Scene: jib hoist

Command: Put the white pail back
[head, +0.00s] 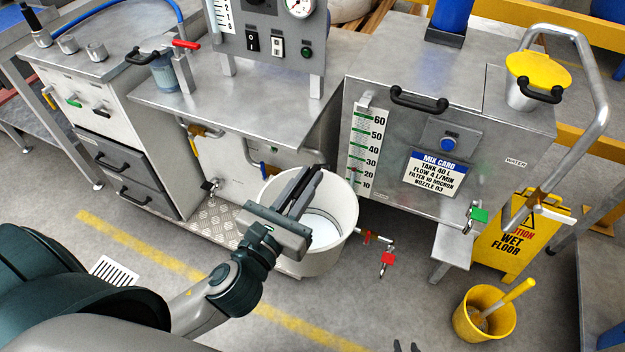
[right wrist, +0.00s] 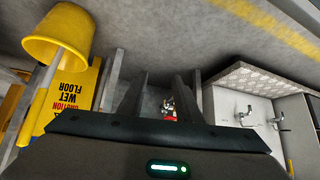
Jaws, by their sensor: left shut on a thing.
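The white pail (head: 336,240) is below the front of the steel bench, upright or nearly so, with its pale inside showing. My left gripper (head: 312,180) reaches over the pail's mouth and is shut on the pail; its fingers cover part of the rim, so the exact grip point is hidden. I cannot tell whether the pail's base touches the floor. My right gripper (right wrist: 166,90) is open and empty in the right wrist view, its two dark fingers apart.
A diamond-plate step (head: 215,232) lies left of the pail. A red-handled tap (head: 387,260) stands close to its right. A yellow bucket (head: 484,313) and a wet-floor sign (head: 515,240) stand at the right. A tank with a level scale (head: 365,150) stands behind.

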